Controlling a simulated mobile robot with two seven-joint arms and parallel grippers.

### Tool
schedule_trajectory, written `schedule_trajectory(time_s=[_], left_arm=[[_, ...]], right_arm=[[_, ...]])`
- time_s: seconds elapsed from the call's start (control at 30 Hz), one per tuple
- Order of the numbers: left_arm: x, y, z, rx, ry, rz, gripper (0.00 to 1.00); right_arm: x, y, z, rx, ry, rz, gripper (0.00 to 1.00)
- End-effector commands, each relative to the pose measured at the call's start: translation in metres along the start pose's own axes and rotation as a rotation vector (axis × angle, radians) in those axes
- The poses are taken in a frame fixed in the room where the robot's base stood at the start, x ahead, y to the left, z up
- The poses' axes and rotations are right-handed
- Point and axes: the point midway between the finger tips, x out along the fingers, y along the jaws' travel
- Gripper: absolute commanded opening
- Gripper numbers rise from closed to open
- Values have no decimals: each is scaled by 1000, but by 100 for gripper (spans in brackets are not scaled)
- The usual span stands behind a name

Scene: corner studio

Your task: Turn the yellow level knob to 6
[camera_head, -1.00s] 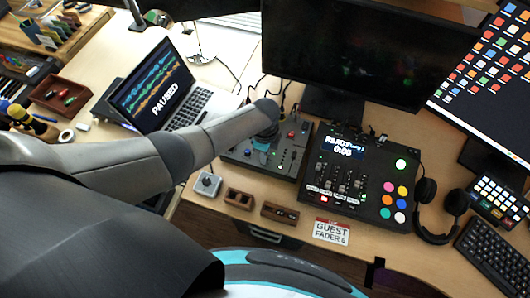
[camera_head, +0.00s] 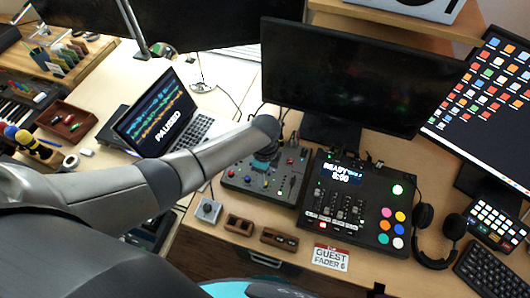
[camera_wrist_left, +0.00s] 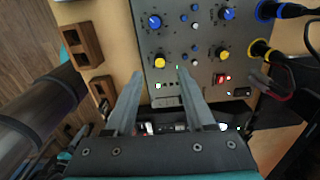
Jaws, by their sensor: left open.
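A grey control box (camera_head: 236,181) with several small knobs sits on the desk at the middle of the head view. In the left wrist view its panel (camera_wrist_left: 207,22) shows blue knobs and two yellow knobs. One yellow knob (camera_wrist_left: 160,61) lies just beyond the gap between my left fingertips; the other yellow knob (camera_wrist_left: 220,53) is further right. My left gripper (camera_wrist_left: 160,73) is open and empty, with its two fingers pointing at the panel. In the head view my left wrist covers the back of the box. I cannot read a level scale. My right gripper is not in view.
A black mixer (camera_head: 368,185) with coloured buttons stands right of the box. A laptop (camera_head: 160,118) reading PAUSED is to the left. Small wooden holders (camera_head: 239,225) and a card reading GUEST FADER 6 (camera_head: 331,257) lie in front. A monitor (camera_head: 345,75) stands behind. Cables plug into the box (camera_wrist_left: 262,50).

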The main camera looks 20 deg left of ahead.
Motion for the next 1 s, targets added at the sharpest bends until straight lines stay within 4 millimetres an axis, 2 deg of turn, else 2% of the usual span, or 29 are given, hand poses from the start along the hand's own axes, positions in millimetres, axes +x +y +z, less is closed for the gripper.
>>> schedule_trajectory(time_s=[0.03,0.2,0.5,0.7,1.0], left_arm=[[-12,-1,0,1,1,-2,55],[-42,-1,0,1,1,-3,55],[-86,-1,0,1,1,-2,55],[-98,0,0,0,1,1,55],[-99,0,0,0,1,0,55]], right_arm=[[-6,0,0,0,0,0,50],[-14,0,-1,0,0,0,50],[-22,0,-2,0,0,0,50],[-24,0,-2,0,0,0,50],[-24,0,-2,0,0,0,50]])
